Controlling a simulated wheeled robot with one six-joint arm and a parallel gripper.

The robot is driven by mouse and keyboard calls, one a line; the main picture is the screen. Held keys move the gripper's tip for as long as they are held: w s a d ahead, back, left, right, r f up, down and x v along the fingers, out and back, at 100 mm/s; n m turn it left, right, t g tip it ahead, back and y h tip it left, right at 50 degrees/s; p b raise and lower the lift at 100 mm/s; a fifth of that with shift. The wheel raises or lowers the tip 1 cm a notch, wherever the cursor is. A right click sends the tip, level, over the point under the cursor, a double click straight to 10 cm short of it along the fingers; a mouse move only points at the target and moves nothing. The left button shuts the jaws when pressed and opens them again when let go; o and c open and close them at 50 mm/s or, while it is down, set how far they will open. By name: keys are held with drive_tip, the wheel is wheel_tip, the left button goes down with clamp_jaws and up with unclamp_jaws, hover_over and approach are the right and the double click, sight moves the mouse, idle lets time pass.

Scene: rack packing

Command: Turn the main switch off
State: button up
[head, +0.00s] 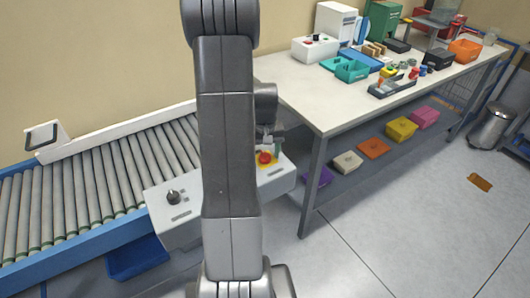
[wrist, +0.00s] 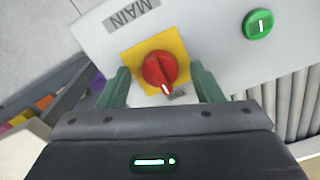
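The main switch (wrist: 158,68) is a red rotary knob on a yellow square plate, beside a "MAIN" label (wrist: 131,14) in the wrist view. Its white pointer mark faces the lower edge of that picture, slightly right. In the head view the main switch (head: 265,158) sits on a white control box (head: 279,181), just right of my arm. My gripper (wrist: 162,80) is open, its green fingers on either side of the knob with gaps showing. Whether the fingertips reach down to the knob's depth, I cannot tell. In the head view my arm hides part of the box and gripper.
A green button (wrist: 259,25) marked "I" is on the same panel. A black knob (head: 173,197) is at the box's left end. A roller conveyor (head: 90,190) runs behind the box. A workbench (head: 315,95) with bins and parts stands to the right; open floor lies in front.

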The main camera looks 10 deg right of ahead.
sight(265, 154)
wheel_tip(265, 154, up, 14)
drive_tip(key=shift+b, duration=0.3)
idle(0.4)
drive_tip(key=shift+f, duration=0.2)
wheel_tip(265, 154, down, 14)
drive_tip(key=shift+r+p, duration=0.1)
drive_tip(key=shift+p, duration=0.25)
drive_tip(key=shift+r, duration=0.1)
idle(0.3)
